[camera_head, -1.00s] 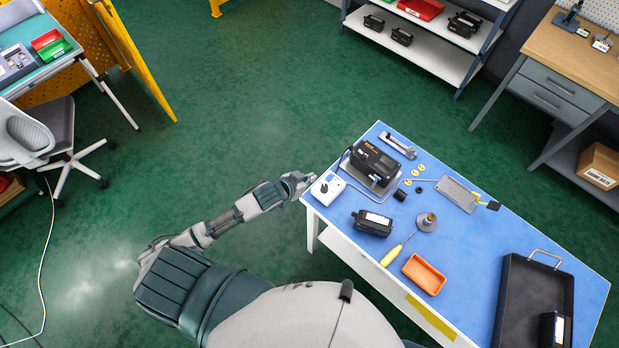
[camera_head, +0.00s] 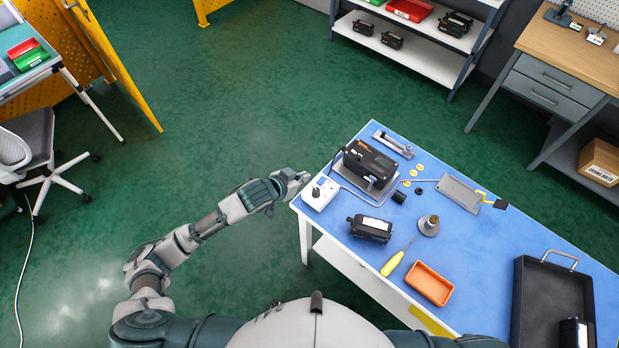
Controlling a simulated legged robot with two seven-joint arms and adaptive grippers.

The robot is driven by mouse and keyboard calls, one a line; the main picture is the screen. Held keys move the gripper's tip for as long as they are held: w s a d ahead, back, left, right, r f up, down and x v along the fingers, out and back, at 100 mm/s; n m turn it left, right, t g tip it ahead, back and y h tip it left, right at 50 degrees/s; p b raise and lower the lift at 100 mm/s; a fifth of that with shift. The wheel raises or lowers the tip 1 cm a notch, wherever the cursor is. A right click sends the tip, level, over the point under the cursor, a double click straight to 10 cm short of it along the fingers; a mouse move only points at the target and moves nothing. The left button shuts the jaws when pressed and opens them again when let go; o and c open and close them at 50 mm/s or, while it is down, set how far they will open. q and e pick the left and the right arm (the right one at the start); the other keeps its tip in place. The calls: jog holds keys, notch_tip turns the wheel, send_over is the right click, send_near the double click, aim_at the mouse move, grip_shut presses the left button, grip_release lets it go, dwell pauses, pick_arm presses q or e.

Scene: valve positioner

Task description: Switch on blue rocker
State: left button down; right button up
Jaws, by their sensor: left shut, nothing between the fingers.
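No blue rocker can be made out at this size. A small white box (camera_head: 320,194) with a black knob on top sits at the near left corner of the blue-topped table (camera_head: 477,244). A cable runs from this corner area to a black valve positioner (camera_head: 371,163) on a metal bracket. My left gripper (camera_head: 303,176) is shut and empty, just off the table's left edge, close to the upper left of the white box. I cannot tell whether it touches the box. My right gripper is out of view.
A second black unit (camera_head: 370,228), a yellow-handled screwdriver (camera_head: 393,263), an orange tray (camera_head: 429,284) and a black tray (camera_head: 528,305) lie on the table. A metal plate (camera_head: 459,194) lies near its back edge. Open green floor is left of the table.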

pick_arm(q)
send_over(320, 180)
jog(key=f, duration=0.6)
jog(key=shift+s+a+b, duration=0.1)
jog(key=shift+s+b, duration=0.1)
jog(key=shift+b, duration=0.1)
notch_tip(320, 180, down, 3)
jog(key=shift+w+r, duration=0.1)
jog(key=shift+r, duration=0.05)
jog(key=shift+f, duration=0.65)
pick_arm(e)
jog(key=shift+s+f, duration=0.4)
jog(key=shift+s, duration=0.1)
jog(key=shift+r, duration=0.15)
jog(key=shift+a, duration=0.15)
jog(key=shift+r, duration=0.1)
